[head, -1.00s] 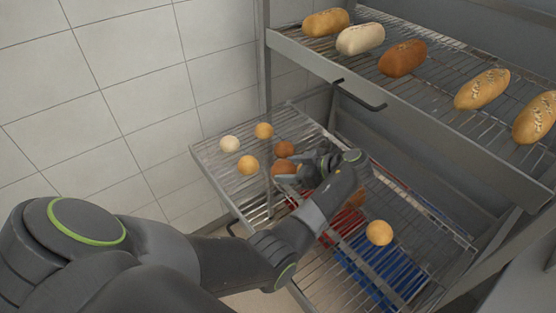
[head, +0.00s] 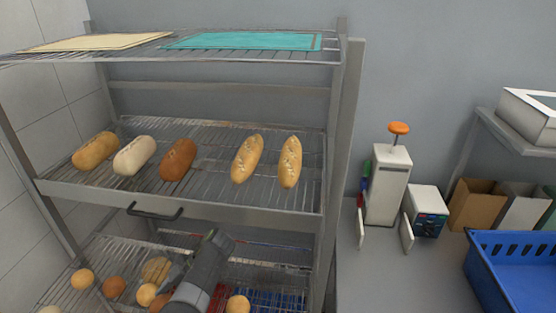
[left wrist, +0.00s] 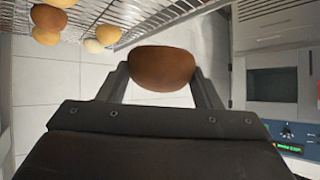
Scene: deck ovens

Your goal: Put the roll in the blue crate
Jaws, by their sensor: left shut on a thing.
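My left gripper (left wrist: 163,82) is shut on a brown roll (left wrist: 161,68), held between the two fingertips in the left wrist view. In the head view my left gripper (head: 168,275) is low at the left, in front of the lower wire rack, partly hidden by my own wrist. The blue crate (head: 483,275) stands at the right edge on the grey counter. My right gripper is not in view.
Several other rolls (head: 113,287) lie on the lower rack. Loaves (head: 178,160) lie on the shelf above, whose front has a black handle (head: 154,212). A rack post (head: 338,180) stands between rack and counter. A white dispenser (head: 388,185) and small boxes stand behind; the front counter (head: 395,275) is clear.

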